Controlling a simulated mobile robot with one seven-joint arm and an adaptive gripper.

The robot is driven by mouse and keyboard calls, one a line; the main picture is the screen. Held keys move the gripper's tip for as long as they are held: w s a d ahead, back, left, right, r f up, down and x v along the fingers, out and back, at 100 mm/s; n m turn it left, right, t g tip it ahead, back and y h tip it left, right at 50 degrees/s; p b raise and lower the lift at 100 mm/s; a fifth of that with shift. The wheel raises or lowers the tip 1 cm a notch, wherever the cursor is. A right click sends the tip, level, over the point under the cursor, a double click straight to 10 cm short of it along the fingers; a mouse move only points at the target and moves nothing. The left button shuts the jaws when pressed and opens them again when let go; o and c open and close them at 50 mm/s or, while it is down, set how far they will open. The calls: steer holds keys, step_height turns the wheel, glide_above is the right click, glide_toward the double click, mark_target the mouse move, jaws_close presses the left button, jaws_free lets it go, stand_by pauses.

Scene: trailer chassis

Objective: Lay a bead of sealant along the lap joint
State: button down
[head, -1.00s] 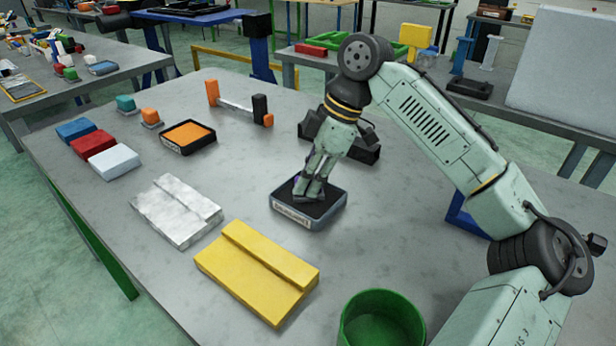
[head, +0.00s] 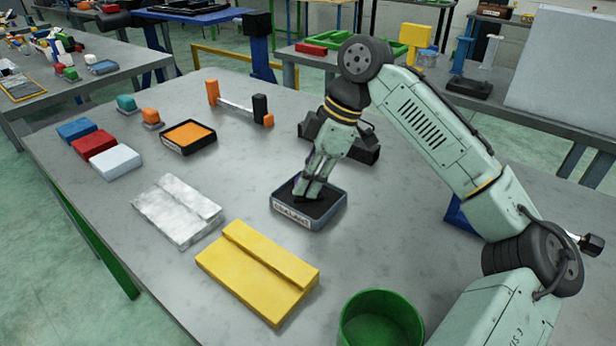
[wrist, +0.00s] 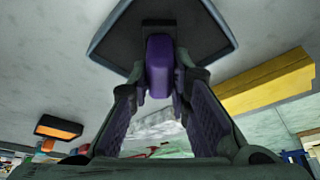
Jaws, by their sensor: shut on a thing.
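My gripper (wrist: 160,85) is shut on a small purple block-like thing (wrist: 158,66), seen between the fingertips in the wrist view. In the head view my gripper (head: 312,186) points down over a dark square tray (head: 322,222) with a label that seems to read sealant. The fingers mostly hide the purple thing there. Whether it still touches the tray is unclear. Two stepped, overlapped pieces lie to the left and front: a yellow one (head: 245,278) and a mottled white-grey one (head: 165,215). Each has a raised step along its length; no bead is discernible on either.
A green round bin (head: 383,310) stands at the front. A dark tray with an orange top (head: 188,136), blue, red and white blocks (head: 115,162) and an orange-ended bar (head: 238,104) lie at the back left. A dark block-like fixture (head: 350,150) stands behind my gripper.

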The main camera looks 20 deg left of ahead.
mark_target(297, 179)
stand_by(0.5)
step_height(297, 179, up, 5)
steer(key=p, duration=0.5)
steer(key=shift+r+p, duration=0.45)
steer(key=shift+r, duration=0.5)
